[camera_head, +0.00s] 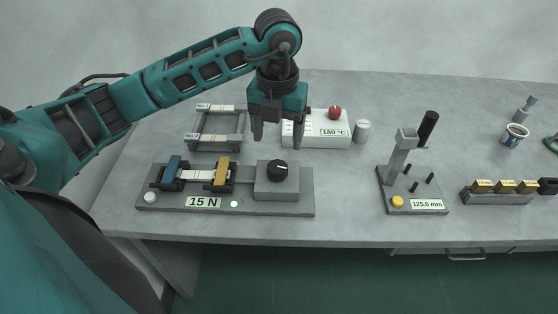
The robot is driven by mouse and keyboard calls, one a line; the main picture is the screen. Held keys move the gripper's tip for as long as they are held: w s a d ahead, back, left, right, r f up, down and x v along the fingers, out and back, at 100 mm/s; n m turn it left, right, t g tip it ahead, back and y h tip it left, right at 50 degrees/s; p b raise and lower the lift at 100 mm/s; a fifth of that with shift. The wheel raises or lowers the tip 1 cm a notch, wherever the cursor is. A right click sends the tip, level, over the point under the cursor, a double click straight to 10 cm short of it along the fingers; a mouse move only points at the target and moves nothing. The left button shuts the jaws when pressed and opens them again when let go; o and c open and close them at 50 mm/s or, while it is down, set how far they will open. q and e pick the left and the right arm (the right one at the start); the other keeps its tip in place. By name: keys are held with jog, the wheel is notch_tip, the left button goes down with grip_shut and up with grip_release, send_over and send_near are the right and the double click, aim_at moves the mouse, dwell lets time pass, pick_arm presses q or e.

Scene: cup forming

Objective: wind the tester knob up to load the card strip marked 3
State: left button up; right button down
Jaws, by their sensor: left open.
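The tester (300,207) is a grey base at the front left of the table with a label reading 15 N. Its black knob (277,171) sits on a grey block at the right end. A pale card strip (197,176) spans between a blue clamp (172,170) and a yellow clamp (221,172); I cannot read a 3 on it. My left gripper (277,143) is open and empty, pointing down just above and behind the knob, apart from it. My right gripper is not in view.
A grey rack (217,148) with labelled bars and a white 180 °C box (323,140) with a red knob stand behind the tester. A 125.0 mm stand (408,200) is right of centre. A block with yellow pieces (497,196) and a cup (515,136) are at the right.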

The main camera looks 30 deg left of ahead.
aim_at(279, 166)
pick_arm(q)
notch_tip(279, 166, down, 9)
dwell(0.3)
jog(key=shift+c, duration=0.5)
jog(key=c, duration=1)
jog(key=shift+o, duration=0.2)
jog(key=shift+m+b, duration=0.3)
jog(key=shift+m, duration=0.2)
jog(key=m+b, duration=0.3)
jog(key=m, duration=0.2)
jog(key=shift+m, duration=0.3)
jog(key=m+b, duration=0.2)
jog(key=m, duration=0.1)
jog(key=shift+d+m, duration=0.1)
jog(key=shift+m, duration=0.3)
jog(key=shift+m+b, duration=0.4)
jog(key=shift+m, duration=0.2)
jog(key=shift+r+m, duration=0.1)
jog(key=shift+m, duration=0.2)
